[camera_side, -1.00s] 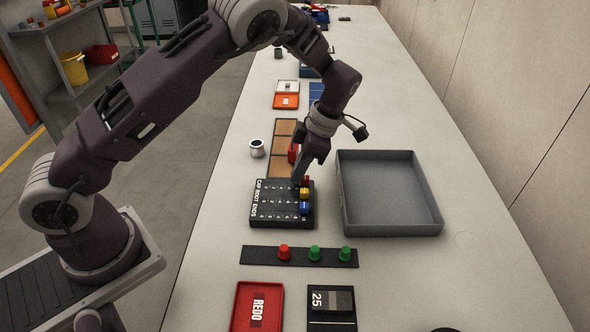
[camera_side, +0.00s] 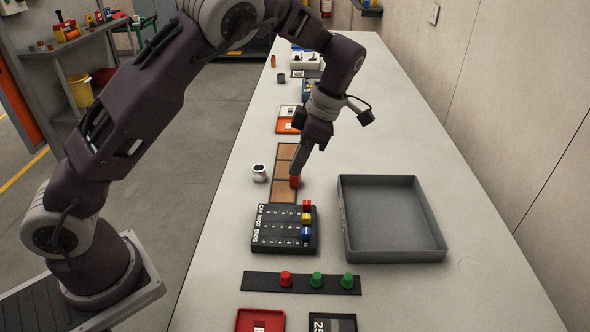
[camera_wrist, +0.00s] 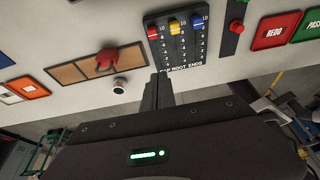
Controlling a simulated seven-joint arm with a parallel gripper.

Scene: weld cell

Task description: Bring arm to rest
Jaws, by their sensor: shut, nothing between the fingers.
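My gripper (camera_side: 297,172) is shut and empty. In the side view its fingertips point down over the brown-panelled strip, overlapping a red piece (camera_side: 295,182) there; I cannot tell the height. In the wrist view my closed fingers (camera_wrist: 163,78) appear apart from that red piece (camera_wrist: 105,60), near the lower edge of the black slider board. The board (camera_side: 265,235), lettered "CAP ROOT ENDS", carries red (camera_side: 307,205), yellow (camera_side: 306,218) and blue (camera_side: 306,231) sliders, all at its right side in the side view.
A grey open tray (camera_side: 437,247) stands right of the board and looks empty. A small metal cup (camera_side: 259,174) stands left of the strip (camera_side: 284,192). A dark bar (camera_side: 260,282) with one red and two green buttons lies in front. The table beyond the tray is clear.

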